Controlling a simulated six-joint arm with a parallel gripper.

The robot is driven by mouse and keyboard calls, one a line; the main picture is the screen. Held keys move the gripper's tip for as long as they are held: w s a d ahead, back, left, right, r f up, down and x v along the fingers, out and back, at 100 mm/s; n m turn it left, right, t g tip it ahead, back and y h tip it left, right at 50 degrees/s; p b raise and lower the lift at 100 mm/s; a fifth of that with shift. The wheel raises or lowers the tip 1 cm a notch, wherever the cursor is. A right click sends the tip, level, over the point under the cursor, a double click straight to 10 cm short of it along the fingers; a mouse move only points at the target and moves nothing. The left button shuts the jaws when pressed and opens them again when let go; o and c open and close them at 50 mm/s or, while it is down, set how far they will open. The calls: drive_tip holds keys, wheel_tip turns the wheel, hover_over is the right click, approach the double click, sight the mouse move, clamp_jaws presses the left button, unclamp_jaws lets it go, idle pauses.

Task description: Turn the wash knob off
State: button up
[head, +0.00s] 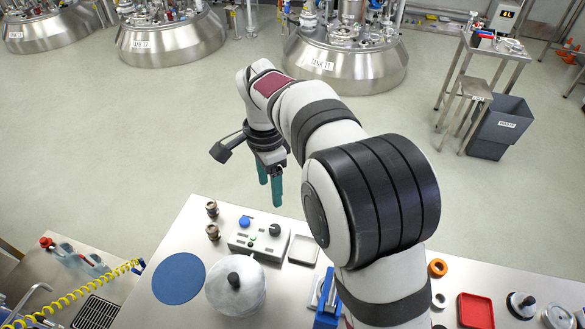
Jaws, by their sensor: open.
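A light grey control box (257,236) sits on the bench near its far edge. A black knob (275,230) stands on the box's right side; its label and pointer are too small to read, so I cannot tell its setting or whether it is the wash knob. A blue button (245,221) is on the box's left part, with a small green one below it. My gripper (270,192) has teal fingers pointing down. It is open and empty, above and apart from the box, just beyond the knob in the picture.
Two small brown-and-metal fittings (212,231) stand left of the box, and an empty shallow tray (302,250) lies to its right. A round covered vessel with a black knob (236,288) and a blue disc (179,278) are in front. A blue clamp-like tool (327,310) stands near my arm.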

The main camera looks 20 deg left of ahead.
sight(274, 229)
wheel_tip(274, 229, down, 15)
drive_tip(key=shift+d+f, duration=0.1)
clamp_jaws()
idle(0.4)
